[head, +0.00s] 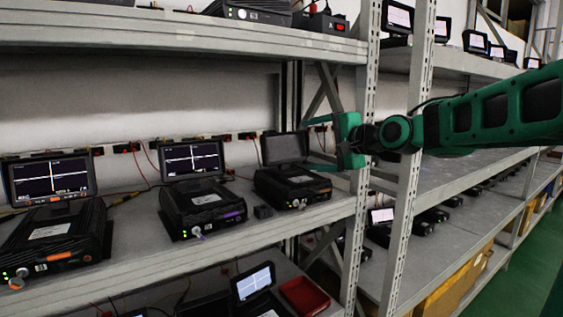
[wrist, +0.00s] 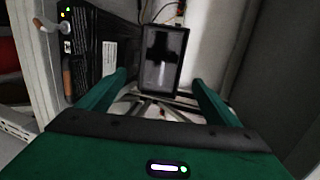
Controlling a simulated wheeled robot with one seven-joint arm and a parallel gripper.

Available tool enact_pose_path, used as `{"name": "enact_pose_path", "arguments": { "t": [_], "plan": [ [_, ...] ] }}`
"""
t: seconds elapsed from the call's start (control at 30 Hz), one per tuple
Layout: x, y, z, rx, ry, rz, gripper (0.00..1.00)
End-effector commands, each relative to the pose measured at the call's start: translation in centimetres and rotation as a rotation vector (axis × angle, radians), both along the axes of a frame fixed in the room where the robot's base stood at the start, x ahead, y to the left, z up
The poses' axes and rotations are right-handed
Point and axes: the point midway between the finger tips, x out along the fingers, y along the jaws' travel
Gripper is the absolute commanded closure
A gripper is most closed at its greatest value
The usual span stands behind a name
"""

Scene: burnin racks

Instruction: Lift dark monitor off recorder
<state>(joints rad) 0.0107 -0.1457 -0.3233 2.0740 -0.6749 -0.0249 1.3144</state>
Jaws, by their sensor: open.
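The dark monitor (head: 285,148), its screen unlit, stands at the back of a black recorder (head: 292,187) on the middle shelf, at its right end. My green gripper (head: 324,143) is just right of the monitor, open and pointing left toward it. In the wrist view the monitor (wrist: 163,45) shows upright, ahead of and between my open fingers (wrist: 160,78), with nothing held. I cannot tell the exact gap between fingers and monitor.
Two lit monitors (head: 52,180) (head: 192,160) stand on other recorders to the left. The upper shelf (head: 200,37) is overhead. Cables run along the back wall.

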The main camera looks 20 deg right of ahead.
Motion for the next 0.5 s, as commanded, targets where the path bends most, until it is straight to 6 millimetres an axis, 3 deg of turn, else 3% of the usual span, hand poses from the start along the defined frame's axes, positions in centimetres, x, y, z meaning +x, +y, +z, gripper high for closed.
{"name": "enact_pose_path", "arguments": {
  "t": [0.2, 0.5],
  "plan": [
    [3.0, 1.6, -1.0, -0.001, 0.004, 0.005, 0.15],
    [4.5, 2.5, -1.3, -0.003, 0.003, 0.008, 0.15]
  ]
}}
